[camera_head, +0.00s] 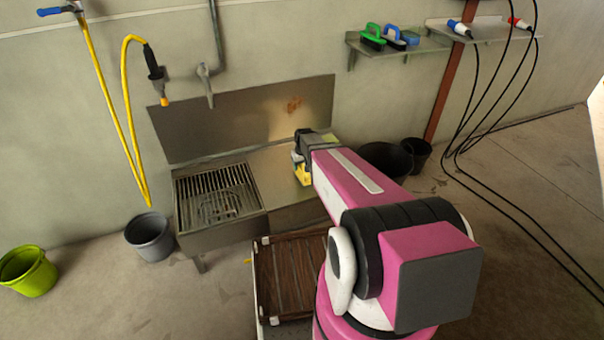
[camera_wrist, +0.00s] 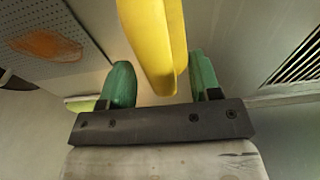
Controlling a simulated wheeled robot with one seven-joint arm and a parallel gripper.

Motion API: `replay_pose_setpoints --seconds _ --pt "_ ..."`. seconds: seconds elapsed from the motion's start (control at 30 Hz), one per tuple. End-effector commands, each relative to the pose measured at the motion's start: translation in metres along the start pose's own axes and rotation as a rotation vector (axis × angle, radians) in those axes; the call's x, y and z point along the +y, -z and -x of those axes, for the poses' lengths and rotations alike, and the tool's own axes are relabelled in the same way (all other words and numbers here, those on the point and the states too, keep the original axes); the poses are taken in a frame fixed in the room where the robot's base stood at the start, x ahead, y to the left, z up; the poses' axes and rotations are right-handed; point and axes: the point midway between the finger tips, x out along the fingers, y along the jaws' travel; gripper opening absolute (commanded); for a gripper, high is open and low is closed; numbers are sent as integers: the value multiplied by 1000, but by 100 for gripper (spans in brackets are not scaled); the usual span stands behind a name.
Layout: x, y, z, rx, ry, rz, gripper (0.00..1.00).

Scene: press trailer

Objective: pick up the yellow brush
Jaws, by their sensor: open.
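The yellow brush (camera_wrist: 158,45) runs down from the top edge of the wrist view into the space between my two green fingers. My gripper (camera_wrist: 160,84) is open, with a finger on each side of the brush. A gap shows on both sides, clearer on the left. In the head view, a yellow part (camera_head: 303,174) shows beside the dark end of my arm, over the right part of the steel sink unit. My arm hides much of this spot, and I cannot tell there whether the brush touches the counter.
The steel sink unit (camera_head: 255,213) has a slatted grate on its left and a splashback (camera_head: 235,122) behind. A wall shelf (camera_head: 430,46) holds green (camera_head: 372,37) and blue brushes. Buckets stand on the floor at both sides. A brown slatted crate (camera_head: 285,272) is in front.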

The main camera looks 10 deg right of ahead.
Motion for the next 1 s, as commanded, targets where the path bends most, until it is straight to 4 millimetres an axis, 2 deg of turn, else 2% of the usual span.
replay_pose_setpoints --seconds 0.1,0.3,0.47,0.5,0.83,1.0 --pt "0 0 -11 0 0 0 57" --pt "0 0 -10 1 0 0 57" --pt "0 0 -10 0 0 0 5" --pt "0 0 -10 0 0 0 1" --pt "0 0 -8 1 0 0 0" --pt "0 2 3 1 0 0 0"
